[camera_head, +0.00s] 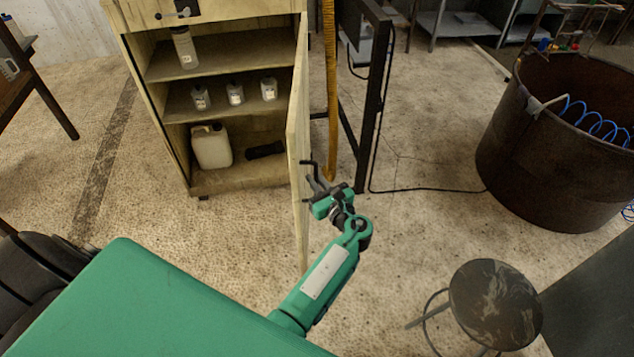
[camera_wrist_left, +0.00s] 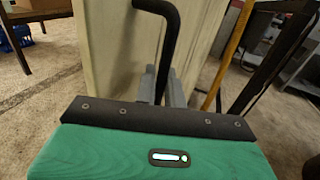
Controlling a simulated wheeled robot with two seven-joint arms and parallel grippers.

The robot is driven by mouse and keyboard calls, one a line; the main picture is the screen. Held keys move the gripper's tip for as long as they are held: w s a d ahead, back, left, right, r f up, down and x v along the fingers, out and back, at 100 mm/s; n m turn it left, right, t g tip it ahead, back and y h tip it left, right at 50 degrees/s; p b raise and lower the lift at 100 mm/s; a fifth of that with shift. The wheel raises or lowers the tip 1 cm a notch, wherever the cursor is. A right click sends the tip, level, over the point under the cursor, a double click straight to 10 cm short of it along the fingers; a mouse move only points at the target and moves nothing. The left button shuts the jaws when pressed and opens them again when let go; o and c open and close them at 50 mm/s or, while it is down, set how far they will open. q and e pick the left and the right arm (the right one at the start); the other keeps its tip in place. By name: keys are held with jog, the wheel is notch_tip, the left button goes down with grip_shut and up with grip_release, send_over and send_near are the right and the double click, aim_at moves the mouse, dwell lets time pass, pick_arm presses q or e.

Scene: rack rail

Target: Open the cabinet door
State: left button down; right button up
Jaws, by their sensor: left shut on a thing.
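The cabinet (camera_head: 163,110) is pale and worn, at the upper left of the head view. Its door (camera_head: 298,140) stands swung wide out toward me, seen nearly edge-on, with the shelves exposed. The dark handle (camera_head: 307,167) is on the door's outer face; in the left wrist view the bent black handle (camera_wrist_left: 171,30) rises in front of the door panel (camera_wrist_left: 120,55). My left gripper (camera_head: 318,186) is at the handle and shut on it. In the wrist view its grey fingers (camera_wrist_left: 162,85) sit around the lower handle. My right gripper is not in view.
Bottles (camera_head: 184,48) and a white canister (camera_head: 211,147) stand on the shelves. A black metal frame (camera_head: 374,95) and a yellow post (camera_head: 330,80) are right of the door. A stool (camera_head: 494,304) and a large rusty drum (camera_head: 545,140) stand farther right.

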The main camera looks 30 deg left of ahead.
pick_arm(q)
jog(key=shift+w+d+r, duration=0.1)
jog(key=shift+w+r, duration=0.1)
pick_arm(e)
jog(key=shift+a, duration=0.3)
